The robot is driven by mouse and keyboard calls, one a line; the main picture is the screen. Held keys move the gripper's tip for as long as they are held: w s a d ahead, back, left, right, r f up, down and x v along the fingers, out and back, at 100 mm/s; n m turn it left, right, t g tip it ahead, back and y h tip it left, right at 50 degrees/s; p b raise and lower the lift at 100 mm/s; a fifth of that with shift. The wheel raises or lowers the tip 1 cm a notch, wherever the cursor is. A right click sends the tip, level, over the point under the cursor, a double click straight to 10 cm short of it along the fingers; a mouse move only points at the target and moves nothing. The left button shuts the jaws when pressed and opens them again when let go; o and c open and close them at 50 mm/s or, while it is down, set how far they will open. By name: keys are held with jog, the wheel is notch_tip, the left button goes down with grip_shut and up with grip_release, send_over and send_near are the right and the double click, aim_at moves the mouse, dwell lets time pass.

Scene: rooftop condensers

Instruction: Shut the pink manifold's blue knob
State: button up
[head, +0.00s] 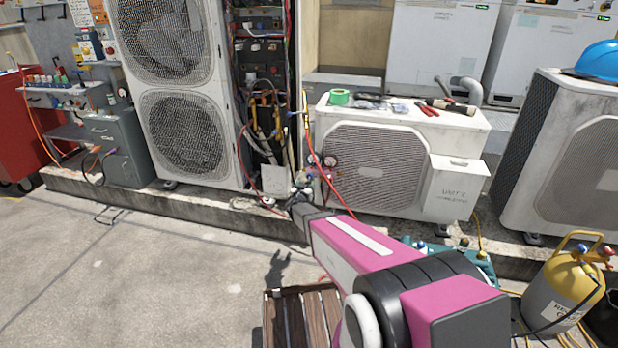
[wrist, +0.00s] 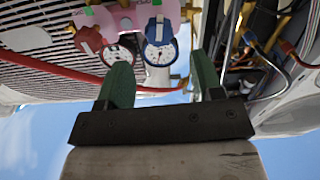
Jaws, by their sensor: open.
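The pink manifold (wrist: 127,14) shows at the top of the wrist view. In the head view the small manifold (head: 325,173) hangs at the left front of the low condenser, partly hidden by my gripper. Its blue knob (wrist: 159,27) is by the blue-rimmed gauge (wrist: 160,54). A red knob (wrist: 88,40) and a second gauge (wrist: 117,54) are to its left. My gripper (wrist: 160,72) is open, its two green fingers apart with nothing held. The blue knob is beyond the fingertips, roughly in line with the gap. My gripper also shows in the head view (head: 303,190).
A red hose (wrist: 40,72) runs across the wrist view near the fingers. An open panel with wires (head: 265,100) is left of the low condenser (head: 375,165). Tools lie on its top. A yellow cylinder (head: 565,290) stands at right. The concrete floor at left is clear.

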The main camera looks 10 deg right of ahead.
aim_at(309, 177)
jog(key=x, duration=0.8)
jog(key=shift+s, duration=0.1)
jog(key=c, duration=0.9)
